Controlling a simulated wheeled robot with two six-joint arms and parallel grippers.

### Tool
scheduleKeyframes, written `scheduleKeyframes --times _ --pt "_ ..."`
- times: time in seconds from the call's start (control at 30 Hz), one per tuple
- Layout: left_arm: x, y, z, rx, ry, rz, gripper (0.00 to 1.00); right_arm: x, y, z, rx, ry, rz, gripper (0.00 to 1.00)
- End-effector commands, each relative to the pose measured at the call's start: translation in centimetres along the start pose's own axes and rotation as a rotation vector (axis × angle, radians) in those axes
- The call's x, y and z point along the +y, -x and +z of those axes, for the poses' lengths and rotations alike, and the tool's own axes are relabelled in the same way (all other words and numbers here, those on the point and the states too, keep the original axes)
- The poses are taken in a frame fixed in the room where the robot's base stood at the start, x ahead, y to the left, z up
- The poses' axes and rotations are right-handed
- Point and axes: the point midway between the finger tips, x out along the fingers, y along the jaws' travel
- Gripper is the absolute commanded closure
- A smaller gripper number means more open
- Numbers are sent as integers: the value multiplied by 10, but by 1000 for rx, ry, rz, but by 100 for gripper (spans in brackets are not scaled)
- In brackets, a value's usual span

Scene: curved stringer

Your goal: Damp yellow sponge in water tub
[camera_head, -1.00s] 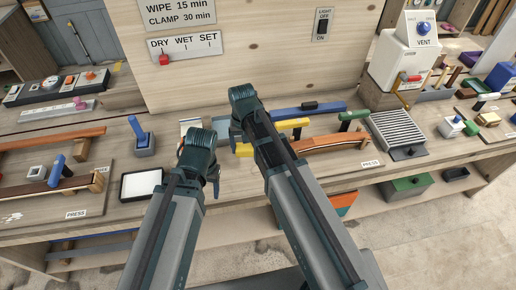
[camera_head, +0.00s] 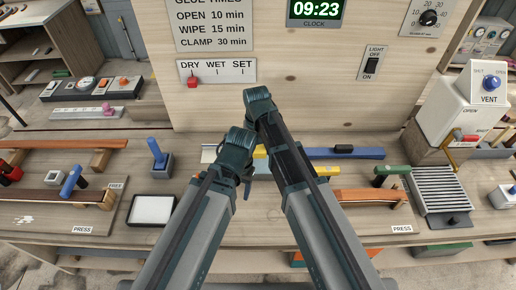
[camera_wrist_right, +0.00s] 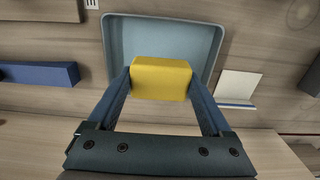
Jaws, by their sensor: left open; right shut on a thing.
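The yellow sponge (camera_wrist_right: 158,84) is between the fingers of my right gripper (camera_wrist_right: 160,74), which is shut on it. In the right wrist view the sponge overlaps the near part of the blue-grey tub (camera_wrist_right: 113,42). I cannot tell the sponge's height or whether it touches water. In the head view my right wrist (camera_head: 259,101) hides its fingers, and the tub is mostly hidden behind my arms. My left gripper (camera_head: 247,186) is open and empty, lower and to the left of the right wrist, above the bench.
A white pad in a black tray (camera_head: 152,210) and a blue-handled tool (camera_head: 158,154) stand left. A blue bar (camera_head: 345,153), a yellow bar (camera_head: 327,170) and a ridged grey rack (camera_head: 437,190) lie right. The upright wooden panel (camera_head: 300,95) closes off the back.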

Motion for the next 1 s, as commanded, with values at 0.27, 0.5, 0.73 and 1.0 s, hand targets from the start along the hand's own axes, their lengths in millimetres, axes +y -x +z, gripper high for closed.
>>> scheduleKeyframes --times 0.27,0.5,0.73,1.0 --pt "0 -3 0 0 0 0 38 0 -3 0 0 0 0 61" --pt "2 -18 -1 0 0 0 38 0 -18 0 0 0 0 61" --pt "4 -41 -2 0 0 0 38 0 -41 0 0 0 0 61" --pt "6 -60 -3 0 0 0 38 0 -60 0 0 0 0 61"
